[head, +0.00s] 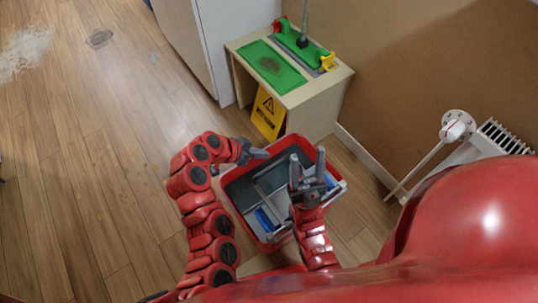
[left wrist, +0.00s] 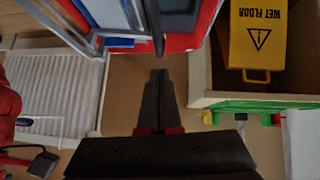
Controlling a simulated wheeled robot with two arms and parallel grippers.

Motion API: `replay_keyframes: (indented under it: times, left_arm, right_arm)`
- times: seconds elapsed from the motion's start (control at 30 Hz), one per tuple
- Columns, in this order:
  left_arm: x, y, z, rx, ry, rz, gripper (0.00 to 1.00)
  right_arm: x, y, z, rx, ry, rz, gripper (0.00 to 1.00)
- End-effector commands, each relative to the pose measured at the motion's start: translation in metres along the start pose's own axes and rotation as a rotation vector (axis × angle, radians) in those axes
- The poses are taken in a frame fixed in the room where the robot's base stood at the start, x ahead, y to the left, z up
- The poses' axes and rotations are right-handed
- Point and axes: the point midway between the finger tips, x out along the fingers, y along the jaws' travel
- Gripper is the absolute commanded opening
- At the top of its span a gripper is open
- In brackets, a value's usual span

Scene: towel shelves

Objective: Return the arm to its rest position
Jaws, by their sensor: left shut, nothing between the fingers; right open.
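My left arm (head: 190,180) is red and bent, rising from the bottom of the head view. Its gripper (head: 262,154) points right, close to the upper left rim of the red bucket (head: 233,176) in the picture. My right gripper hides part of the bucket's inside.
A low cabinet (head: 316,104) bears a green cloth (head: 272,66) and a green mop head (head: 300,46). A white radiator (head: 490,140) stands right.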

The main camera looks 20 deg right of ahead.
Motion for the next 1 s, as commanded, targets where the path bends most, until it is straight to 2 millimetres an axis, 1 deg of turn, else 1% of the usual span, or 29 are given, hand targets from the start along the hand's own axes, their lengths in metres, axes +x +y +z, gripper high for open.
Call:
replay_keyframes:
  times: [0.03, 0.1, 0.2, 0.3, 0.43, 0.63, 0.7, 0.77, 0.83, 0.87, 0.93, 0.97, 1.0]
  left_arm:
    - [-0.013, -0.001, -0.003, -0.001, 0.001, -0.005, 0.00]
    - [-0.028, 0.000, -0.003, -0.001, 0.003, -0.004, 0.00]
    - [-0.045, 0.001, -0.002, 0.000, 0.002, -0.002, 0.00]
    - [-0.057, 0.000, -0.002, 0.001, 0.005, -0.004, 0.00]
    - [-0.063, 0.001, -0.001, 0.001, 0.004, -0.002, 0.00]
    - [-0.064, 0.001, -0.001, 0.001, 0.005, -0.002, 0.00]
    - [-0.063, -0.003, 0.000, -0.007, 0.009, -0.018, 0.00]
    - [-0.061, -0.012, 0.002, -0.028, 0.017, -0.057, 0.00]
    - [-0.060, -0.032, 0.006, -0.072, 0.036, -0.141, 0.00]
    - [-0.060, -0.043, 0.008, -0.097, 0.049, -0.192, 0.00]
    - [-0.063, -0.074, 0.017, -0.160, 0.086, -0.331, 0.00]
    - [-0.067, -0.088, 0.021, -0.187, 0.107, -0.397, 0.00]
    - [-0.074, -0.106, 0.027, -0.221, 0.137, -0.491, 0.00]
  right_arm:
    - [0.006, 0.000, -0.001, 0.000, 0.000, -0.001, 0.52]
    - [0.010, 0.001, -0.002, 0.000, 0.000, -0.001, 0.52]
    - [0.013, 0.001, -0.002, 0.000, 0.000, -0.001, 0.52]
    - [0.015, 0.001, -0.003, 0.000, 0.000, -0.001, 0.52]
    - [0.015, 0.001, -0.003, 0.000, 0.000, -0.001, 0.52]
    - [0.015, 0.001, -0.003, 0.000, 0.000, -0.001, 0.52]
    - [0.015, 0.001, -0.003, 0.000, 0.000, -0.001, 0.52]
    - [0.015, 0.001, -0.003, 0.000, 0.000, -0.001, 0.52]
    - [0.015, 0.001, -0.003, 0.000, 0.000, -0.001, 0.52]
    - [0.015, 0.001, -0.003, 0.000, 0.000, -0.001, 0.52]
    - [0.015, 0.001, -0.002, 0.000, 0.000, -0.001, 0.52]
    - [0.015, 0.001, -0.003, 0.000, 0.000, -0.001, 0.52]
    - [0.015, 0.001, -0.003, 0.000, 0.000, -0.001, 0.52]
